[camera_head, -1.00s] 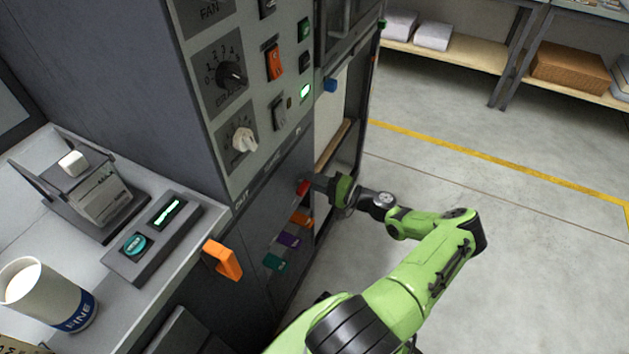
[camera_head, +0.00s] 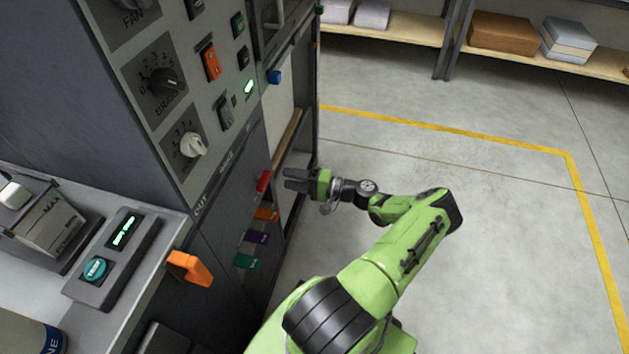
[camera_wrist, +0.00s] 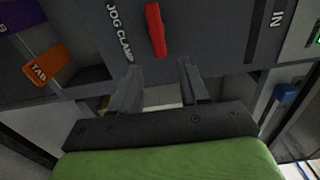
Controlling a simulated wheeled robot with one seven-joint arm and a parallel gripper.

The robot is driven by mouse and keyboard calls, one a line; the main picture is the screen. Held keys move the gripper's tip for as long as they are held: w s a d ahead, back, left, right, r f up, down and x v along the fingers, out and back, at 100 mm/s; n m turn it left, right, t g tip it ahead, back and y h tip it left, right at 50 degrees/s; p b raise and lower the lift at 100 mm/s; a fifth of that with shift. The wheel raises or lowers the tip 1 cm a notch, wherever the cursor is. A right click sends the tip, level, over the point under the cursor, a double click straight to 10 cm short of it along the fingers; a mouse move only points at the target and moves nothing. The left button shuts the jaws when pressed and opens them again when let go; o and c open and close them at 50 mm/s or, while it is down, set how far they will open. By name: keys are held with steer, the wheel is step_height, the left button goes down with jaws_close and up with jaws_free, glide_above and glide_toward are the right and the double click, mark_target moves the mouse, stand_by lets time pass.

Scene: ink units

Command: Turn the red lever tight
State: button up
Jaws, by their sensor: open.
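The red lever (camera_head: 263,181) sits on the dark lower panel of the machine. In the wrist view the red lever (camera_wrist: 155,29) stands nearly upright, leaning slightly, beside the label "JOG CLAMP". My gripper (camera_head: 287,179) is just right of the lever in the head view, with a small gap between them. In the wrist view my gripper (camera_wrist: 158,68) is open, its two fingers apart and empty. The lever lies beyond the fingertips, roughly in line with the space between them, and does not touch them.
Orange (camera_head: 267,214), purple (camera_head: 257,237) and teal (camera_head: 246,261) tabs sit below the lever. A larger orange handle (camera_head: 189,268) juts out at the counter's edge. A blue knob (camera_head: 274,76) is above. The floor to the right is clear.

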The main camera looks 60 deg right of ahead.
steer(key=v, duration=0.9)
steer(key=shift+s, duration=0.2)
steer(key=shift+s, duration=0.1)
